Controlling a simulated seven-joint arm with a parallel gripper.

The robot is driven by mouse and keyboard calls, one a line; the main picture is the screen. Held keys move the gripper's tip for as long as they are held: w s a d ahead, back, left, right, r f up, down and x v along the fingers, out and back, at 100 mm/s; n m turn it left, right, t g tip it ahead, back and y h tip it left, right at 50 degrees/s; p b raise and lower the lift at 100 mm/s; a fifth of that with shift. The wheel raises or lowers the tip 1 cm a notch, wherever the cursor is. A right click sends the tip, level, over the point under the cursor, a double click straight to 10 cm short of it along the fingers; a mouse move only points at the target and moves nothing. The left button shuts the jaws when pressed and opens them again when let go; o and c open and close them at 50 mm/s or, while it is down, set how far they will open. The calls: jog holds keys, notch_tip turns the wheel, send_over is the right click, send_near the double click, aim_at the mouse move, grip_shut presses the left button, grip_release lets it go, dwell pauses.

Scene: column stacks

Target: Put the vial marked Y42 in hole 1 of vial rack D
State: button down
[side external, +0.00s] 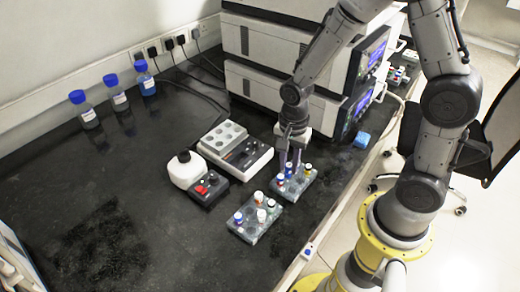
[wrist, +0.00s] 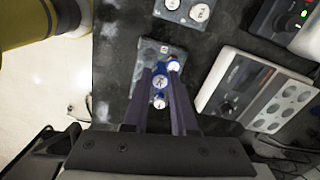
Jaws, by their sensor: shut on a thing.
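My gripper (side external: 291,168) points down over the farther vial rack (side external: 307,184). In the wrist view my gripper (wrist: 162,74) is shut on a vial with a white-topped blue cap (wrist: 160,82); its mark is too small to read, so I cannot tell whether it is Y42. Whether this vial is in a hole or raised is unclear. The rack under it (wrist: 148,50) has a small letter label that I cannot make out. Another blue-capped vial (wrist: 174,66) is close beside the fingertips, and one more (wrist: 159,102) shows between the fingers.
Blue-capped bottles (side external: 117,98) are at the back.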

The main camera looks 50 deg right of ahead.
jog(key=shift+s+d+f, duration=0.1)
jog(key=shift+s+f, duration=0.2)
jog(key=shift+f, duration=0.4)
jog(key=shift+s+f, duration=0.25)
jog(key=shift+f, duration=0.45)
jog(key=shift+s+d+f, duration=0.1)
jog(key=shift+s+f, duration=0.2)
jog(key=shift+f, duration=0.4)
jog(key=shift+f, duration=1.1)
dwell(0.7)
jog(key=shift+c, duration=1.8)
grip_release()
jog(key=shift+w, duration=0.1)
jog(key=shift+w+r, duration=0.1)
jog(key=shift+r, duration=0.05)
